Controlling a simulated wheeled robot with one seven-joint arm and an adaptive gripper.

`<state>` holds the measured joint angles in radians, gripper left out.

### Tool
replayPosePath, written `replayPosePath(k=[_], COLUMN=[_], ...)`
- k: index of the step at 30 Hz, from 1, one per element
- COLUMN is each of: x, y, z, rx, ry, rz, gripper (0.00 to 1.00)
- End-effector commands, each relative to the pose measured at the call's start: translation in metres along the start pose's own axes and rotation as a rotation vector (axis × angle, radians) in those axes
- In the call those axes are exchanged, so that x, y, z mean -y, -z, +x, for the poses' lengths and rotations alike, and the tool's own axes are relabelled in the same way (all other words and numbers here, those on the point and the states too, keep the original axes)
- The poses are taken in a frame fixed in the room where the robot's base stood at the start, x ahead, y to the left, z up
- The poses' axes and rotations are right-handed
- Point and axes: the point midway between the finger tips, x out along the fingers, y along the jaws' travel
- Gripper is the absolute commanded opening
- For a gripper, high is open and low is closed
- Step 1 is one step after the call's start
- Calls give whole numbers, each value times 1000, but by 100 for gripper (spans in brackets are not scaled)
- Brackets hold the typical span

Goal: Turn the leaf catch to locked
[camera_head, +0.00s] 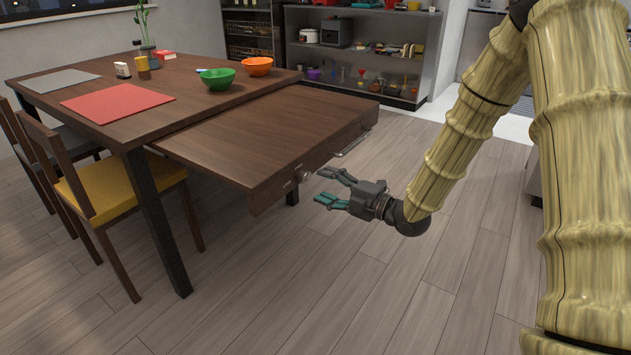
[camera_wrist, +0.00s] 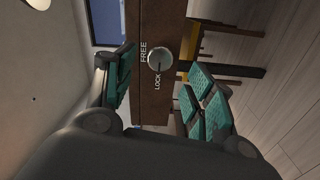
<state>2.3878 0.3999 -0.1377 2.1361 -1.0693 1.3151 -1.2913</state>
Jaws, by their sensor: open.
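The leaf catch is a small round silver knob (camera_head: 300,174) on the front edge of the table's pulled-out leaf (camera_head: 270,130). In the wrist view the knob (camera_wrist: 160,60) sits between the labels FREE and LOCK on brown wood; which one it points to is too small to tell. My gripper (camera_head: 323,186) is open and empty, a short way in front of the knob and apart from it. In the wrist view its teal-padded fingers (camera_wrist: 160,82) stand on either side of the knob, with a gap to each.
The leaf edge also carries a bar handle (camera_head: 353,144) beyond the knob. The table top (camera_head: 185,98) holds a green bowl (camera_head: 217,79), an orange bowl (camera_head: 257,66) and a red mat (camera_head: 118,102). A yellow-seated chair (camera_head: 120,188) stands at left. The floor in front is clear.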

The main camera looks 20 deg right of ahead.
Motion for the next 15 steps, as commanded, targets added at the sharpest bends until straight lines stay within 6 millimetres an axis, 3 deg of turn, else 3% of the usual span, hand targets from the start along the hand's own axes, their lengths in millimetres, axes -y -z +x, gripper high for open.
replayPosePath(k=[7, 15], x=[0, 0], y=[-1, -1], z=[-41, -60], rx=[2, 2], ry=[-1, -1], rz=[0, 0], gripper=[54, 54])
